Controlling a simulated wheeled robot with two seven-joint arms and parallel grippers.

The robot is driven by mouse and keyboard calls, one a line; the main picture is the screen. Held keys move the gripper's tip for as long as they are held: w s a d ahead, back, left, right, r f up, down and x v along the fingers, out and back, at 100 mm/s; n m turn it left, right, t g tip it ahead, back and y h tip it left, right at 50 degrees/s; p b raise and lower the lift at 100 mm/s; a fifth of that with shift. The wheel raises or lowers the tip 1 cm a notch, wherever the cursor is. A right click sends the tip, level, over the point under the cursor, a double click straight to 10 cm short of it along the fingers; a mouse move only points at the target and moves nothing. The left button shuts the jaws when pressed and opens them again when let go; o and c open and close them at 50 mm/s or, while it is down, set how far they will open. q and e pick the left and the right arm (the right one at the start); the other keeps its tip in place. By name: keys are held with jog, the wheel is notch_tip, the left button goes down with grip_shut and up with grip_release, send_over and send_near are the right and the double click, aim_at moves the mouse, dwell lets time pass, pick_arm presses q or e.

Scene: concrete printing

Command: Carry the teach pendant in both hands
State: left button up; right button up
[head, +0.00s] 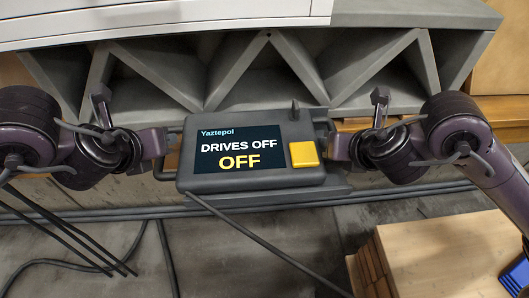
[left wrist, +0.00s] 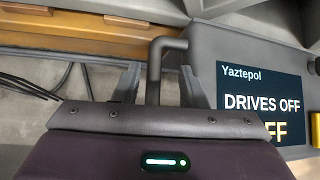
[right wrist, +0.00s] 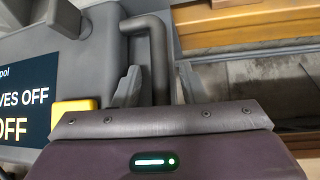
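The teach pendant (head: 240,183) is a dark grey box in the middle of the head view. Its screen reads "DRIVES OFF" and "OFF", with a yellow button at the right. A bar handle stands out at each side. My left gripper (head: 160,150) is at the left handle (left wrist: 155,72); its fingers stand either side of the bar with gaps showing. My right gripper (head: 337,150) is at the right handle (right wrist: 159,60), also with fingers apart around the bar and gaps showing. Fingertip depth along the bars is hard to tell.
A grey ledge (head: 335,192) shows under and behind the pendant. A grey truss-patterned printed wall (head: 215,62) stands behind. A cable (head: 265,243) runs down from the pendant. Wooden boards (head: 450,255) and a blue item (head: 515,278) lie at lower right. More cables cross the concrete floor.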

pick_arm(q)
notch_tip(320, 180, up, 8)
dwell(0.8)
pick_arm(e)
jog(key=shift+a+r, duration=0.1)
jog(key=shift+r, duration=0.6)
pick_arm(q)
jog(key=shift+f, duration=0.1)
pick_arm(e)
jog(key=shift+r, duration=4.25)
